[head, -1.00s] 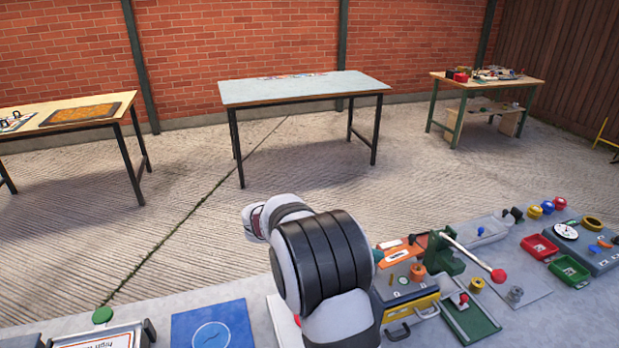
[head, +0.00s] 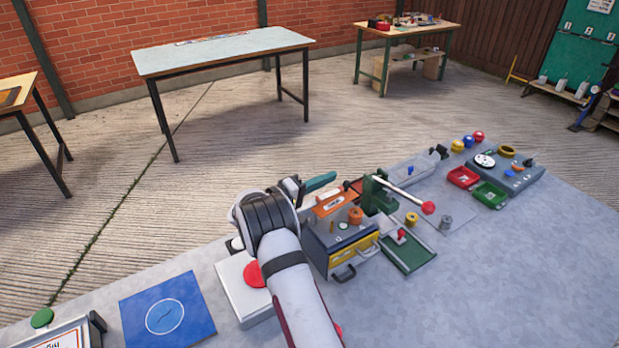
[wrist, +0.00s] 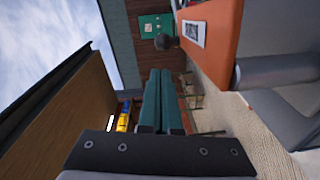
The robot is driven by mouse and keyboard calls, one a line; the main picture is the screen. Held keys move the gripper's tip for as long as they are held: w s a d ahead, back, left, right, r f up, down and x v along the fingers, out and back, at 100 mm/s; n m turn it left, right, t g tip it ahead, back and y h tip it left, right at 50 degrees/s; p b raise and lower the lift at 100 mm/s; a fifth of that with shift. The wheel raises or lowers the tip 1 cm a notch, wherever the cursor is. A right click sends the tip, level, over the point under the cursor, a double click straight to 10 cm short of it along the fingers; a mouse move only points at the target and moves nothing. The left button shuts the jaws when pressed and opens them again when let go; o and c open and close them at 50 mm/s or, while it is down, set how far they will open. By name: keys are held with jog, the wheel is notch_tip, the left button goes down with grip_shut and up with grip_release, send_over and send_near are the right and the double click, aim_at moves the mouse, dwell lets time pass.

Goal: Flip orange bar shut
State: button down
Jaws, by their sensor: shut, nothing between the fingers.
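The orange bar (head: 334,203), a flat orange piece with a white label, sits on top of a grey box with a yellow front (head: 345,242) in the head view. In the wrist view the orange bar (wrist: 222,48) fills the upper right, with its label visible. My gripper (head: 332,178) is just behind and above the bar in the head view, its green fingers pointing right. In the wrist view my gripper (wrist: 158,76) has its fingers together and empty, left of the bar with a visible gap. Whether the bar is raised is hard to tell.
An orange knob (head: 355,215) stands on the box near the bar. A green lever stand with a red-tipped rod (head: 428,208) is close on the right. A dark round knob (wrist: 165,42) shows near the bar. The bench front right is clear.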

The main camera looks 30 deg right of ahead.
jog(key=shift+s+d+f, duration=0.2)
jog(key=shift+s, duration=0.5)
jog(key=shift+s+d+m+g, duration=0.1)
jog(key=shift+s+m+g, duration=0.3)
jog(key=shift+g, duration=0.3)
jog(key=shift+s+d+m+g, duration=0.1)
jog(key=shift+s+m+g, duration=0.05)
jog(key=shift+m+g, duration=0.45)
